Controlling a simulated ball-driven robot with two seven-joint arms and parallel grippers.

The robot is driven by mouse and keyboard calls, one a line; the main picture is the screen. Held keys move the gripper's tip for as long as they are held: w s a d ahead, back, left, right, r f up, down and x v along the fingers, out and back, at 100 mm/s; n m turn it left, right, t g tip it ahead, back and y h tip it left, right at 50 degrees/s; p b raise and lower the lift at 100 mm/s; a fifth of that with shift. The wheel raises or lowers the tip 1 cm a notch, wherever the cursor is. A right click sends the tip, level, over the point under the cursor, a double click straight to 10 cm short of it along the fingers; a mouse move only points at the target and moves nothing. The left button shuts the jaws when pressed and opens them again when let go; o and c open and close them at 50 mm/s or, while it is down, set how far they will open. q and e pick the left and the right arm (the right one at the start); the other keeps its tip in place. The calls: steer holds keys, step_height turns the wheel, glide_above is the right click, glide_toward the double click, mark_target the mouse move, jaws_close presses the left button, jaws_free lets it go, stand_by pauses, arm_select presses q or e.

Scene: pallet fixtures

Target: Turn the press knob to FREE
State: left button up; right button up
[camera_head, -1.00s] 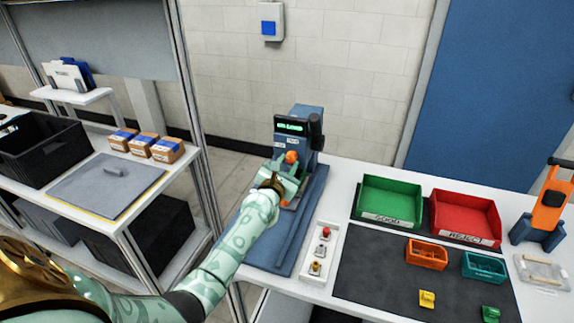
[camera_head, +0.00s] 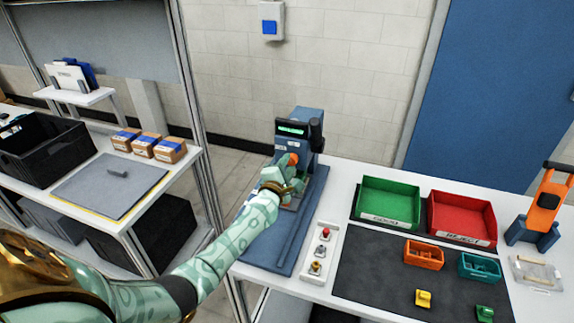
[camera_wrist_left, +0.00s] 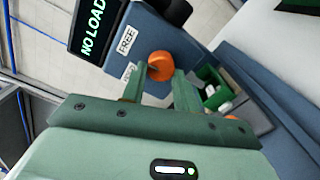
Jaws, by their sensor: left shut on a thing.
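The press (camera_head: 305,140) is a blue machine at the back left of the white bench, with a lit green display. Its orange knob (camera_head: 293,159) is on the front face. My left gripper (camera_head: 287,170) reaches it from the front left. In the left wrist view, the knob (camera_wrist_left: 160,66) sits at the tips of my left gripper (camera_wrist_left: 160,80), which is shut on it. A label reading FREE (camera_wrist_left: 127,39) is beside the knob, and a second label is partly hidden by a finger. The display (camera_wrist_left: 92,27) reads NO LOAD. My right gripper is not in view.
Right of the press are a button strip (camera_head: 318,255), a green bin (camera_head: 388,203) and a red bin (camera_head: 462,218). Small orange and teal trays sit on a dark mat (camera_head: 385,270). A shelf with boxes (camera_head: 145,145) stands left, with a metal post between.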

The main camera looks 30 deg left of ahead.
arm_select(q)
steer(key=shift+m, duration=0.7)
steer(key=o, duration=1)
steer(key=shift+s+d+p, duration=0.1)
steer(key=shift+s+p, duration=0.25)
steer(key=shift+p, duration=0.05)
steer(key=p+v, duration=0.3)
steer(key=v, duration=1.2)
steer(key=shift+s, duration=0.35)
